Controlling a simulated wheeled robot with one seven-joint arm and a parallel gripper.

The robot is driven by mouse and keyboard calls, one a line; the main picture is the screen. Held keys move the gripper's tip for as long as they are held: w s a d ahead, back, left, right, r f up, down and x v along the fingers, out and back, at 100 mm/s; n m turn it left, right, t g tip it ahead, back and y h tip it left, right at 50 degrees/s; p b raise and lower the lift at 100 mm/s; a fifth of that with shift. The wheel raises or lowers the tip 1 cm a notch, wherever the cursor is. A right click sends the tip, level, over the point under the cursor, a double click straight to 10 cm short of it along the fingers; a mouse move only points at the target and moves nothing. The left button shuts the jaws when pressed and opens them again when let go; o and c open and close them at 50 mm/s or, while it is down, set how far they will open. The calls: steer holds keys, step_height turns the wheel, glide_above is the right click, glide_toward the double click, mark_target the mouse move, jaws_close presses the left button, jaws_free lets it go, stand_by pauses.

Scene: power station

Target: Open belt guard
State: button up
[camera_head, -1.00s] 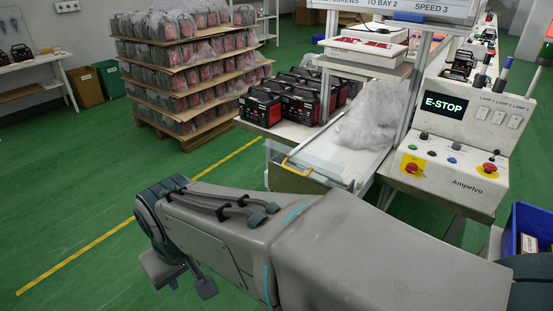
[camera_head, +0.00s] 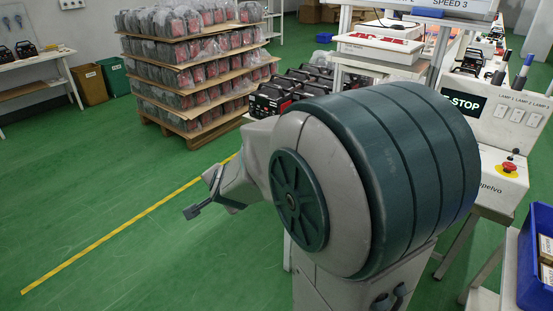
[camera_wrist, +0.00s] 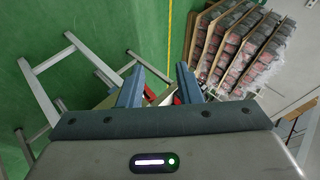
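The belt guard cannot be made out now in the head view; my raised arm covers the conveyor where it lies. My gripper (camera_head: 202,193) shows at the left of the arm, over the green floor and the yellow line. In the wrist view its two blue-grey fingers (camera_wrist: 158,84) stand apart with a gap between them, and I see nothing held. Small cream and red parts show low behind the fingers, too covered to identify.
A pallet stack of bagged units (camera_head: 190,70) stands at back left. Black-and-red machines (camera_head: 268,100) sit behind my arm. The control panel with a red button (camera_head: 509,168) and a blue bin (camera_head: 536,255) are at right. Open green floor lies left. A metal frame (camera_wrist: 50,68) shows in the wrist view.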

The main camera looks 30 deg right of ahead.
steer(key=w+d+f+m+g+h, duration=0.1)
steer(key=d+f+m+h, duration=0.2)
steer(key=d, duration=0.7)
steer(key=w+d+f+m+g+h, duration=0.1)
steer(key=w+d+f+m+h, duration=0.1)
steer(key=d+m+h, duration=0.4)
steer(key=w+d+f+m+g+h, duration=0.2)
steer(key=d+m, duration=0.5)
steer(key=d, duration=0.7)
steer(key=shift+d+f+m+h, duration=0.25)
steer(key=shift+f+m+h, duration=0.15)
steer(key=shift+f+h, duration=0.65)
steer(key=shift+r, duration=0.2)
jaws_close()
